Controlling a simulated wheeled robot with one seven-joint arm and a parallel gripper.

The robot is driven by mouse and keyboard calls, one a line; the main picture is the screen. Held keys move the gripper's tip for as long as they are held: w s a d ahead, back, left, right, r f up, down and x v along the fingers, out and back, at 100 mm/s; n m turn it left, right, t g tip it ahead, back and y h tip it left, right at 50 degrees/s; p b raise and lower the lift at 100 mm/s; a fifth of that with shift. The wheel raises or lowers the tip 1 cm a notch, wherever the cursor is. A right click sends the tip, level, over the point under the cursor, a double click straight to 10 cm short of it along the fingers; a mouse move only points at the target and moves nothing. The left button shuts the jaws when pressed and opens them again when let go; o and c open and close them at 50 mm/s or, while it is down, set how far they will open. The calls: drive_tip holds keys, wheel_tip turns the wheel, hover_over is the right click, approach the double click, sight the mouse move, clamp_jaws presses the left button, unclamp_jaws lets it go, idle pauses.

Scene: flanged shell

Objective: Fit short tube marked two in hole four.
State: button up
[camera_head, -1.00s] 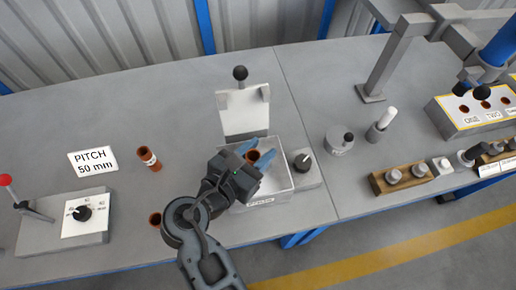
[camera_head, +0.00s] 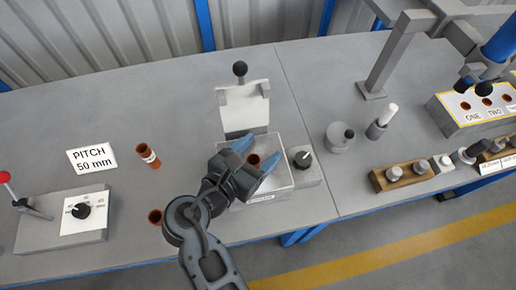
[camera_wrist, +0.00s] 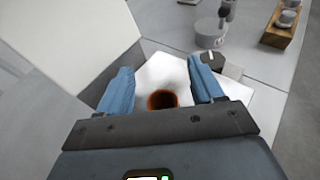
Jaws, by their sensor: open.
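A third brown tube (camera_head: 155,217) stands near the front edge. Hole four cannot be made out.
The box (camera_head: 276,191) has a raised lid (camera_head: 244,108) behind and a knob (camera_head: 302,160) at its right. A holed block (camera_head: 468,123) labelled ONE, TWO stands at far right. A grey post (camera_head: 378,70) and wooden rack (camera_head: 403,178) are on the right bench.

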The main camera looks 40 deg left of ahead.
drive_tip(key=shift+s+f, duration=0.1)
drive_tip(key=shift+v, duration=3.85)
